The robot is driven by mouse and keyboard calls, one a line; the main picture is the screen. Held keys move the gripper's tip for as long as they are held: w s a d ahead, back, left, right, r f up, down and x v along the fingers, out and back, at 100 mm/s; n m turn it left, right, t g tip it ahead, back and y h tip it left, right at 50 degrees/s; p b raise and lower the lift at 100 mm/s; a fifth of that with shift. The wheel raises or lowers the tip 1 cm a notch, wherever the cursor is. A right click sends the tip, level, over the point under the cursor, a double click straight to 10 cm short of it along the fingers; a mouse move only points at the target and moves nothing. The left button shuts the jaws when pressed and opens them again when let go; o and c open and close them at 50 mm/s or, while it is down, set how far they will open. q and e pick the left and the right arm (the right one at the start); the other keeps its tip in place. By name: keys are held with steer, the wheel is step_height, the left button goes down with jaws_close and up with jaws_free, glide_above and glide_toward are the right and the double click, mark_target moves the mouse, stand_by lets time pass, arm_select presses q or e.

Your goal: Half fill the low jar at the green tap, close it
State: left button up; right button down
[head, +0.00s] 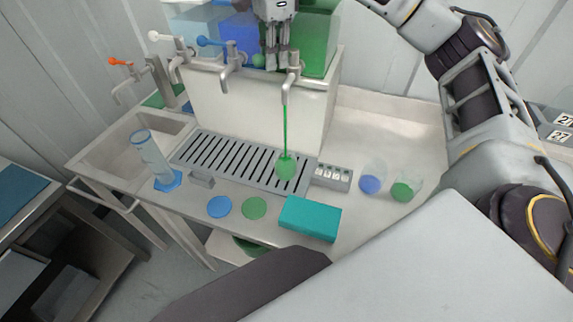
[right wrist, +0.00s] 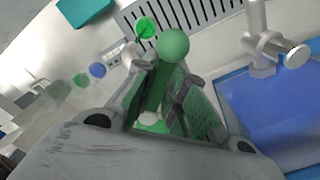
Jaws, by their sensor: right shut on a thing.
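My right gripper (head: 277,66) is at the green tap (head: 289,80), shut on its handle. In the right wrist view the handle's green knob (right wrist: 173,45) sticks out beyond the fingers. A thin green stream (head: 285,125) runs down from the spout into a low jar (head: 286,168) on the drip grate. The jar looks green; its exact level is hard to tell. It also shows in the right wrist view as a green round (right wrist: 145,27). A green lid disc (head: 254,208) and a blue one (head: 219,207) lie flat in front of the grate. My left gripper is out of view.
Blue (head: 371,180) and green (head: 403,189) jars stand at the right. A teal box (head: 310,218) lies at the counter's front edge. A tall clear cylinder (head: 150,158) stands by the sink at left. A small labelled block (head: 332,177) sits beside the grate (head: 235,160).

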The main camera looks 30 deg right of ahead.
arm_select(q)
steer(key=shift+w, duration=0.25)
arm_select(e)
steer(key=shift+a, duration=0.15)
steer(key=shift+w, duration=0.1)
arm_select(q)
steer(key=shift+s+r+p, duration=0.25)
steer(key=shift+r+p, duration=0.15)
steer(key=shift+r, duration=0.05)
arm_select(e)
steer(key=m, duration=0.1)
steer(key=w+m, duration=0.1)
steer(key=m, duration=0.1)
steer(key=shift+w, duration=0.1)
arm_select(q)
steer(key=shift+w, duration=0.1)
